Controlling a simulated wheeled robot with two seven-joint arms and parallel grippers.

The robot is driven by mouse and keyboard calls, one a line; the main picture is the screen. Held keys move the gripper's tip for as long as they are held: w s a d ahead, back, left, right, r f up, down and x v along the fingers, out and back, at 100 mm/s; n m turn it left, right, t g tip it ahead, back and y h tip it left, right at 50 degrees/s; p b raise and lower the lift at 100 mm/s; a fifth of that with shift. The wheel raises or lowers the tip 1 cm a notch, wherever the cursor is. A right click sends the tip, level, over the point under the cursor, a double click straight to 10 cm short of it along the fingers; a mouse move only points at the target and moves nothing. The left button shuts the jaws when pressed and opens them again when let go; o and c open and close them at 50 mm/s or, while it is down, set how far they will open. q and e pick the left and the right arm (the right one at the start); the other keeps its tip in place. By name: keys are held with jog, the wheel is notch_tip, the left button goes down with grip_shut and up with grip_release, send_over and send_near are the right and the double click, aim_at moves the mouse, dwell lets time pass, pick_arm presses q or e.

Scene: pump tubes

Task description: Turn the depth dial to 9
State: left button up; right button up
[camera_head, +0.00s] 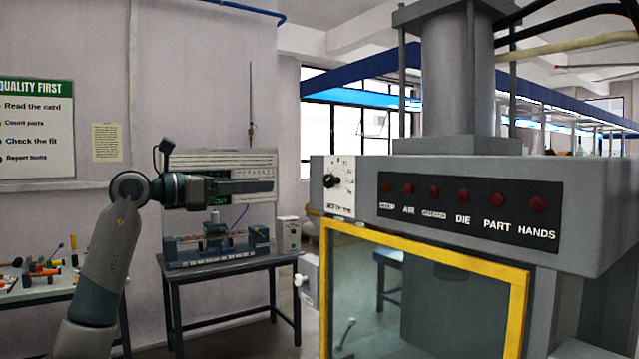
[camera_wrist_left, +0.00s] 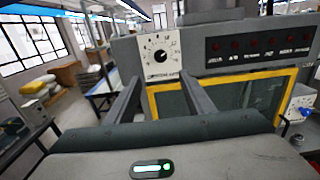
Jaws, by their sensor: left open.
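The depth dial (camera_head: 333,181) is a black knob on a white scale plate (camera_head: 347,200) at the left end of the grey press head. The dial (camera_wrist_left: 161,56) also shows near the top middle of the left wrist view. Its exact pointer setting is too small to read. My left gripper (camera_head: 270,187) is left of the dial, apart from it, with its fingers pointing right. In the left wrist view my left gripper (camera_wrist_left: 158,88) is open and empty, its two fingers spread below and either side of the dial plate. My right gripper is not in view.
The press head carries a row of red lamps (camera_head: 461,196) above a yellow-framed guard (camera_head: 430,251). A dark bench (camera_head: 225,266) with a fixture stands behind my left arm. A table with loose parts (camera_head: 40,290) is at the far left. Nothing visible stands between gripper and dial.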

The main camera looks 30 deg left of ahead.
pick_arm(q)
jog(key=p, duration=0.2)
send_near(326, 181)
jog(key=p+x, duration=0.5)
jog(key=x, duration=0.1)
jog(key=shift+w+d+r+p, duration=0.15)
jog(key=shift+d+p, duration=0.05)
jog(key=shift+p, duration=0.1)
jog(key=shift+x, duration=0.8)
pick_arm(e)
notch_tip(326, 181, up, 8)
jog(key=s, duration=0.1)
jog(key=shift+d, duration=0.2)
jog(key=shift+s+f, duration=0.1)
pick_arm(q)
jog(key=c, duration=1)
